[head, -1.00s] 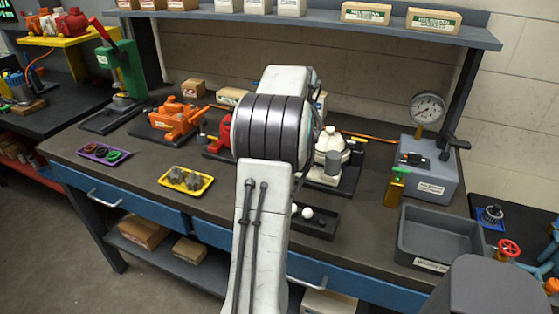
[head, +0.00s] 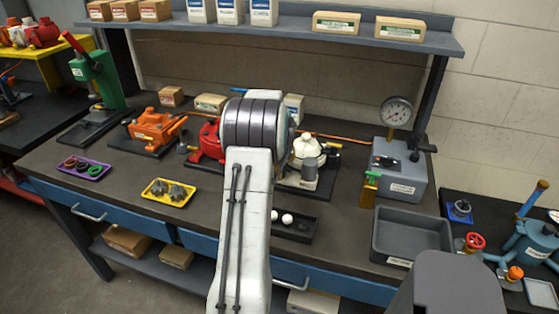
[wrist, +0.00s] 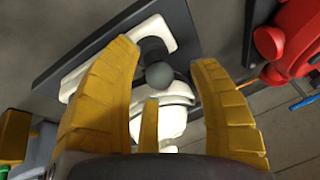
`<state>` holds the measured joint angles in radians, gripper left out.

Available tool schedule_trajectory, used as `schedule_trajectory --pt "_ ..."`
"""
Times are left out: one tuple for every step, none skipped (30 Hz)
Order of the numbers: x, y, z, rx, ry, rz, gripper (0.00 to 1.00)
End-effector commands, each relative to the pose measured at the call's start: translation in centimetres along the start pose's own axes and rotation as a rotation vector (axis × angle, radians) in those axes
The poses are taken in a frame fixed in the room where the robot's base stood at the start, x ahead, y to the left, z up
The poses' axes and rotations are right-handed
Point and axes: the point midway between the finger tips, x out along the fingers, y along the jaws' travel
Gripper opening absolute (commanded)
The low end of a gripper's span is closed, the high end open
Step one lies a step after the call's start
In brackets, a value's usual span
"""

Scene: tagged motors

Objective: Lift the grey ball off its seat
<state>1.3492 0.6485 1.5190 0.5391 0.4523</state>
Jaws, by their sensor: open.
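The dark grey ball (wrist: 159,75) shows in the wrist view on a white device (wrist: 150,122) fixed to a dark base plate. It lies between the fingers of my gripper (wrist: 166,57), with a gap on either side. My gripper has yellow fingers, spread open and empty. In the head view, the white device (head: 308,146) stands on the bench just right of my arm.
A red device (head: 208,138) stands close left of my arm. A black tray (head: 297,232) with white balls lies in front of the white device. A grey bin (head: 412,240) and a gauge box (head: 401,172) stand to the right.

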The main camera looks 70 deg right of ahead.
Motion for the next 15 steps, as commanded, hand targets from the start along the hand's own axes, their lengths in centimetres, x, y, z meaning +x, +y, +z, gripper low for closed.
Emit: schedule_trajectory --pt "0.11 -0.02 0.00 0.000 -0.001 0.000 0.55" --pt "0.23 -0.02 0.01 0.000 -0.001 0.000 0.55" --pt "0.35 -0.01 0.03 0.000 -0.001 0.000 0.55" --pt "0.41 -0.01 0.04 0.000 -0.001 0.000 0.55" --pt "0.45 0.00 0.05 0.000 -0.001 0.000 0.55" --pt "0.49 0.00 0.06 0.000 0.000 0.000 0.55" --pt "0.51 0.00 0.06 0.000 0.000 0.000 0.55" --pt "0.52 0.00 0.07 0.000 0.000 0.000 0.55" --pt "0.52 0.00 0.07 0.000 0.000 0.000 0.55" --pt "0.52 0.00 0.07 0.000 0.000 0.000 0.55" --pt "0.52 0.00 0.07 0.000 0.000 0.000 0.55" --pt "0.51 0.00 0.06 0.000 0.000 0.000 0.57" --pt "0.51 0.00 0.06 0.000 0.000 0.000 0.55" --pt "0.51 0.00 0.06 0.000 0.000 0.000 0.52" --pt "0.50 0.00 0.06 0.000 0.000 0.000 0.48"
